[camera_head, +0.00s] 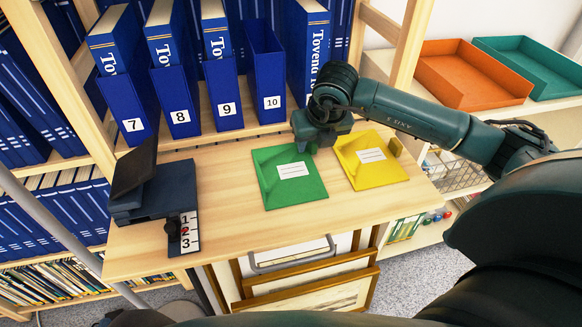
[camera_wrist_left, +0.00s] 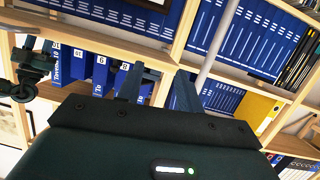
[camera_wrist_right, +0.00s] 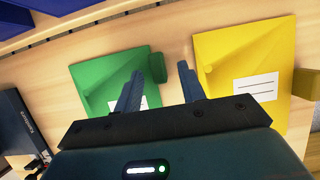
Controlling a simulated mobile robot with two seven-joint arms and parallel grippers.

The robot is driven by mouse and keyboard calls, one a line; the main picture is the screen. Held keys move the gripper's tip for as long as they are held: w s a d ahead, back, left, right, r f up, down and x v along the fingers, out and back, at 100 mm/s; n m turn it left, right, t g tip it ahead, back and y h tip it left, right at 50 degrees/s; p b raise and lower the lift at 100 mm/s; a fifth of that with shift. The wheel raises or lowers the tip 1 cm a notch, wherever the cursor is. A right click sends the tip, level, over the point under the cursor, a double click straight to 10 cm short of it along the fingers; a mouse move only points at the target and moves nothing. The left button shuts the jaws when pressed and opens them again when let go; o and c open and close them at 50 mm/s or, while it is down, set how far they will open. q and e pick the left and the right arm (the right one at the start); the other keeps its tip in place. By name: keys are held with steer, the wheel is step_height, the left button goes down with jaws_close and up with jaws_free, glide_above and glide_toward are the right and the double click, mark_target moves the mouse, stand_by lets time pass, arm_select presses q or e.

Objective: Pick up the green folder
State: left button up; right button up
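The green folder (camera_head: 285,190) lies flat on the wooden table, with a white label on it. My right gripper (camera_head: 312,146) is over the folder's far right corner in the head view. In the right wrist view the green folder (camera_wrist_right: 92,88) is at the left, with a small green block (camera_wrist_right: 157,66) at its right edge. The open right fingers (camera_wrist_right: 160,85) point toward that block, one on each side of it in the picture; contact cannot be told. My left gripper (camera_wrist_left: 156,88) is open and empty, and shows only in its own wrist view.
A yellow folder (camera_head: 372,172) with a small yellow block (camera_head: 395,147) lies just right of the green one. Blue numbered binder boxes (camera_head: 226,92) stand behind. A dark device with a 1-2-3 scale (camera_head: 190,232) stands left. Orange (camera_head: 470,75) and teal trays (camera_head: 535,62) sit at right.

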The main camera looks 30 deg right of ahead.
steer(key=shift+f, duration=0.1)
steer(key=shift+c, duration=0.2)
jaws_close()
